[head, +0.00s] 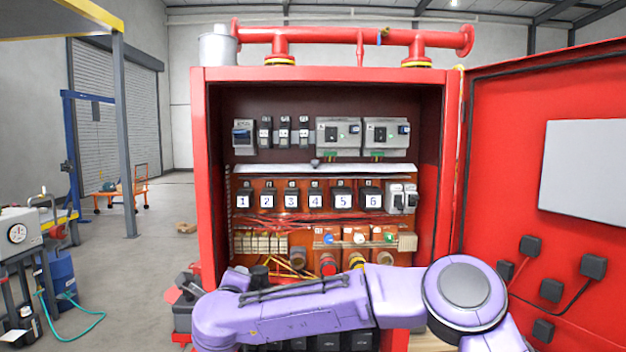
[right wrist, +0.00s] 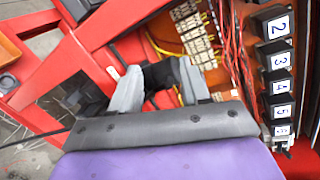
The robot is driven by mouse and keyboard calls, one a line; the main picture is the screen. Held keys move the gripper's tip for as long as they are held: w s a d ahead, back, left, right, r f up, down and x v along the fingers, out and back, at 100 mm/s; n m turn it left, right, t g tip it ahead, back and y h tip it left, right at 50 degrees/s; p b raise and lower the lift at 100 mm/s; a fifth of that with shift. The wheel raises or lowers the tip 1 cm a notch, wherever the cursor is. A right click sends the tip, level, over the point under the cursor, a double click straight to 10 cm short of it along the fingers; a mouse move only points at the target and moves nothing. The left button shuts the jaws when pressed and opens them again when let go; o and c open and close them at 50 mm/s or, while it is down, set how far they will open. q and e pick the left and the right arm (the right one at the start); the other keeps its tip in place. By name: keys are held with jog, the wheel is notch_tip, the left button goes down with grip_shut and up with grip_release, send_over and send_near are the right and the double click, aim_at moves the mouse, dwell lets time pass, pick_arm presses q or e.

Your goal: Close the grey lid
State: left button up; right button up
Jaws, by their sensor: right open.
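I cannot pick out the grey lid for certain. A small grey unit with a bluish front (head: 243,136) sits at the upper left inside the red cabinet (head: 200,170), and I cannot tell whether it has a lid. My purple right arm reaches in from the right across the cabinet's lower front. My right gripper (right wrist: 160,88) shows in the right wrist view, with its two grey fingers apart. A dark piece shows between or behind them, and I cannot tell whether they touch it. Yellow wires and terminal blocks lie beyond. My left gripper is not in view.
The open red door (head: 500,140) carries a light panel (head: 583,172) and several black blocks. Numbered black switches (head: 291,198) line the middle row. A red pipe (head: 345,36) runs above. A gauge unit (head: 17,234) stands at left, with open floor between.

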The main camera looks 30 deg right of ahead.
jog(key=s+d+r+m+g+h+p, duration=0.1)
jog(key=d+r+m, duration=0.3)
jog(key=r, duration=0.7)
jog(key=s+d+r+m+h+p, duration=0.1)
jog(key=d+r+m, duration=0.35)
jog(key=r, duration=0.55)
jog(key=m+g+y, duration=0.1)
jog(key=m+g, duration=0.1)
jog(key=m, duration=0.5)
send_near(315, 161)
jog(key=p+x, duration=0.5)
jog(key=x, duration=0.2)
jog(key=shift+w+d, duration=0.15)
jog(key=shift+d, duration=0.2)
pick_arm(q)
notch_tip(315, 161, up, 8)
pick_arm(e)
jog(key=shift+w+a+f, duration=0.1)
jog(key=shift+a, duration=0.05)
